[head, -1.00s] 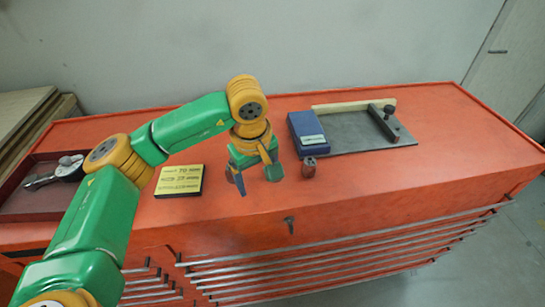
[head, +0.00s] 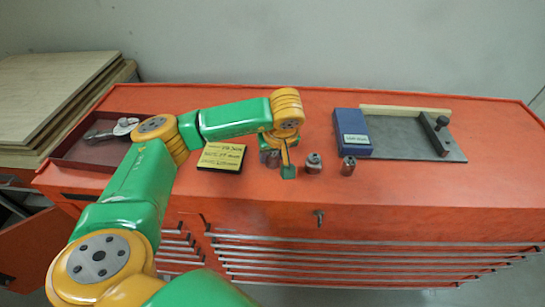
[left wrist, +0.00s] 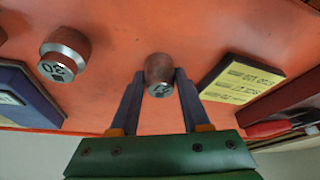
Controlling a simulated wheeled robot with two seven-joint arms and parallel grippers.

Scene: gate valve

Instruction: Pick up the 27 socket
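A small metal socket (left wrist: 159,72) stands between the two fingers of my left gripper (left wrist: 160,77) in the left wrist view. The fingers are apart, one close on each side; firm contact is not clear. In the head view this leftmost socket (head: 268,158) is partly hidden behind my left gripper (head: 287,172). A wider socket (left wrist: 65,54) marked 30 stands beside it, also seen in the head view (head: 313,163). A third socket (head: 348,166) stands further right. My right gripper is out of view.
A yellow note block (head: 222,157) lies left of the sockets on the red cabinet top (head: 400,190). A blue box (head: 352,133) and a grey plate with a clamp bar (head: 405,138) lie to the right. A dark red tray (head: 85,155) is at the left.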

